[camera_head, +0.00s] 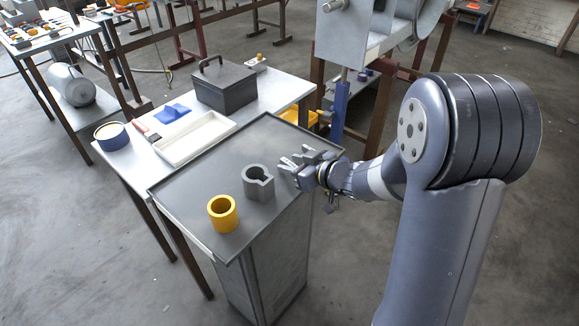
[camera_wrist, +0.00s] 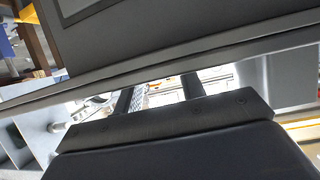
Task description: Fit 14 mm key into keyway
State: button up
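A grey ring (camera_head: 258,184) with a slot cut in its side stands on the dark cabinet top (camera_head: 203,193). The slot looks like the keyway. I cannot pick out a 14 mm key in either view. My gripper (camera_head: 286,164) is just right of the grey ring and apart from it, above the right side of the cabinet top. In the wrist view, the two dark fingers of my gripper (camera_wrist: 158,92) stand apart, with no held part clearly seen between them. The grey ring is not recognisable in the wrist view.
A yellow ring (camera_head: 222,214) stands near the cabinet's front edge. Behind, a light table holds a white tray (camera_head: 195,140), a dark lidded box (camera_head: 224,86), a blue piece (camera_head: 172,114) and a round blue-sided tin (camera_head: 111,136). The cabinet's back-left top is clear.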

aim_at(294, 166)
grip_shut()
dwell(0.3)
jog(key=shift+r, duration=0.1)
notch_tip(294, 166, up, 10)
jog(key=p, duration=0.4)
jog(key=shift+d, duration=0.1)
dwell(0.5)
